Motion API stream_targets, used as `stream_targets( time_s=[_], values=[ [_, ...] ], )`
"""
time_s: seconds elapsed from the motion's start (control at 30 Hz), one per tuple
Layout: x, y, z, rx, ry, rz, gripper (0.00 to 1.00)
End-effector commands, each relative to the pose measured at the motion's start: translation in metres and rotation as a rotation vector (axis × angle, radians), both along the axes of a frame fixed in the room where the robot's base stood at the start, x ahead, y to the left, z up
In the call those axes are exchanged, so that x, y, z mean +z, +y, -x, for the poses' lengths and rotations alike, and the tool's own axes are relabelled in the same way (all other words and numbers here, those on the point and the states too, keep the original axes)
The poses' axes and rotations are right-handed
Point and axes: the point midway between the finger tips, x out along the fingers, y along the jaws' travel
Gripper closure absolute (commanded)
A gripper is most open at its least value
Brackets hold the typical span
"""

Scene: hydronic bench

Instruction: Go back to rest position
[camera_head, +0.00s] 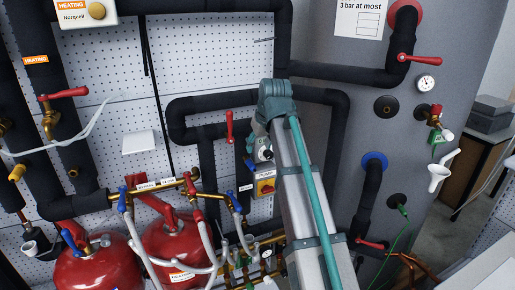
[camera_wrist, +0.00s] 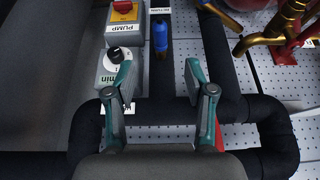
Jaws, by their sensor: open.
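My gripper (camera_wrist: 158,66) is open in the wrist view, its two teal fingers apart with nothing between them. Beyond the left finger is a grey box with a black dial (camera_wrist: 114,54) marked "min". A red-and-yellow pump switch (camera_wrist: 123,9) and a blue handle (camera_wrist: 161,36) lie further ahead. In the head view my grey and teal arm reaches up from the bottom in front of the panel. The dial (camera_head: 265,154) and the pump switch (camera_head: 266,187) show just left of it. My fingers cannot be made out clearly there.
Black insulated pipes (camera_head: 180,115) loop around the arm, close to the gripper. A red lever (camera_head: 229,127) is to its left. Red vessels (camera_head: 95,268) and brass valves stand at lower left. A grey tank with a gauge (camera_head: 426,84) is at right. Perforated panel lies behind.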

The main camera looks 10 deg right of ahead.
Motion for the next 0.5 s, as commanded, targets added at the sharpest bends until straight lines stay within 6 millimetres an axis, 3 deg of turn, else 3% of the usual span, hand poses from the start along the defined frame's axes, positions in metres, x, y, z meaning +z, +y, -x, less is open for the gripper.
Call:
stream_targets(
  time_s=[0.17,0.2,0.37,0.5],
  values=[
    [0.002,-0.002,-0.005,-0.041,-0.044,-0.011,0.46],
    [-0.007,-0.003,-0.001,-0.064,-0.063,-0.015,0.46],
    [-0.073,-0.005,-0.004,-0.100,-0.029,-0.020,0.46],
    [-0.143,-0.006,0.002,-0.124,0.025,-0.019,0.46]
  ],
)
